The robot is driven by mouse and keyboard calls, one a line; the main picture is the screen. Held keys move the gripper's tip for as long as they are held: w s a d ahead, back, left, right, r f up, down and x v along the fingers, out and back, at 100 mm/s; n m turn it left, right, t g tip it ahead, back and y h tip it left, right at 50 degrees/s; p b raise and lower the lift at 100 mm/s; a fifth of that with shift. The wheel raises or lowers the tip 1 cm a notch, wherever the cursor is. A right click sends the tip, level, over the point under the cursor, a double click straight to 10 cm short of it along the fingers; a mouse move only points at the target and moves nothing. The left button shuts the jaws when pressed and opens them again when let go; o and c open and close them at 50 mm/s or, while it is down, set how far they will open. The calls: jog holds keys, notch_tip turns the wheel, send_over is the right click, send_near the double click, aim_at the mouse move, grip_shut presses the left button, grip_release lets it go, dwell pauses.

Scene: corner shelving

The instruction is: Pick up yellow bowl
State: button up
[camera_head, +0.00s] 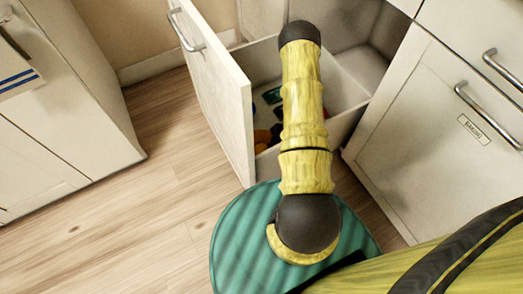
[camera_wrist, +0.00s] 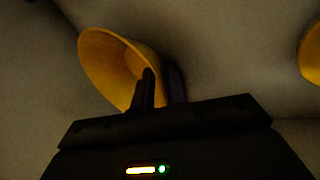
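A yellow bowl (camera_wrist: 112,62) shows in the wrist view, tilted, with its open side toward the lower left. My gripper (camera_wrist: 163,78) has one dark finger inside the bowl's rim and the other outside it. The fingers are close together with the bowl's wall between them, so my gripper looks shut on the bowl. The view is dim, and the exact contact is hard to see. In the head view, my arm hides the gripper and the bowl.
A second yellow thing (camera_wrist: 312,52) is cut off at the wrist view's right edge. My arm reaches over an open drawer (camera_head: 350,88) holding a green item (camera_head: 272,95) and an orange item (camera_head: 262,137). The drawer's tall front (camera_head: 215,90) stands left of my arm. Cabinets flank both sides.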

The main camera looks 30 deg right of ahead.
jog(key=shift+a+f, duration=0.25)
jog(key=shift+f, duration=0.15)
grip_shut()
jog(key=shift+r, duration=0.1)
notch_tip(320, 180, up, 10)
jog(key=p, duration=0.5)
jog(key=shift+p, duration=0.3)
